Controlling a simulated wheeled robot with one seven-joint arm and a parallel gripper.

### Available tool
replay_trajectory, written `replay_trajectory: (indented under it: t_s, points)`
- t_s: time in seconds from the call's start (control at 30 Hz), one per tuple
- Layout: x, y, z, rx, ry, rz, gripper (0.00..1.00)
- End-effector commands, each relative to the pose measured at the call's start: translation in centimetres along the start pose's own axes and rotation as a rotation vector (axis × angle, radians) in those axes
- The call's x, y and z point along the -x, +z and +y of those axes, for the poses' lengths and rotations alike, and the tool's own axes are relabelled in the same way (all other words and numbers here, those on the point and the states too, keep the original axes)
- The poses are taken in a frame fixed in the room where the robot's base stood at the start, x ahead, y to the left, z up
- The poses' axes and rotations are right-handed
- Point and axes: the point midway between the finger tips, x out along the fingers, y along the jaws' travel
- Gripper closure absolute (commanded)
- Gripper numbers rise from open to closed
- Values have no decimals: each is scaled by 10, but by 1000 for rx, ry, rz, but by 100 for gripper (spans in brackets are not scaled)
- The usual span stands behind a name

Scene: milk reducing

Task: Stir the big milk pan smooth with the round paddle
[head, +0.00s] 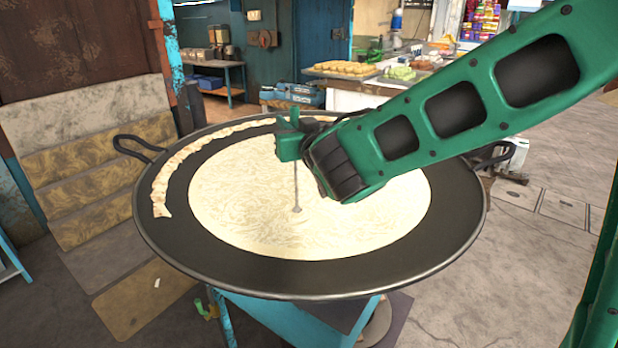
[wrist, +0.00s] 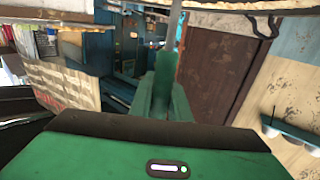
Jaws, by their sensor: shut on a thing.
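The big milk pan (head: 400,268) is a wide dark shallow pan with a broad black rim. Pale cream milk (head: 250,210) with swirled streaks fills its middle. My gripper (head: 293,150) is above the milk, left of the green arm, and shut on the paddle (head: 295,188). The paddle's thin grey shaft runs down to the milk surface, with a small end showing there; the rest of its head is hidden or too small to tell. In the wrist view my green fingers (wrist: 165,100) hold the grey shaft (wrist: 178,32).
A band of pale crust (head: 165,180) lies along the pan's left and back rim. Loop handles (head: 135,150) stick out at the sides. The pan rests on a blue stand (head: 290,312). Steps (head: 95,150) stand left; a food counter (head: 350,85) is behind. Floor at right is mostly clear.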

Motion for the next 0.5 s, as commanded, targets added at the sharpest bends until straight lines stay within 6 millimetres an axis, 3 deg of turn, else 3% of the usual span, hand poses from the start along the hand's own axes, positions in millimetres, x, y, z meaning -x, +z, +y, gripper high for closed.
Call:
replay_trajectory:
  t_s: [0.5]
  points:
    - [0, -38, 0, -1, 0, 5, 100]
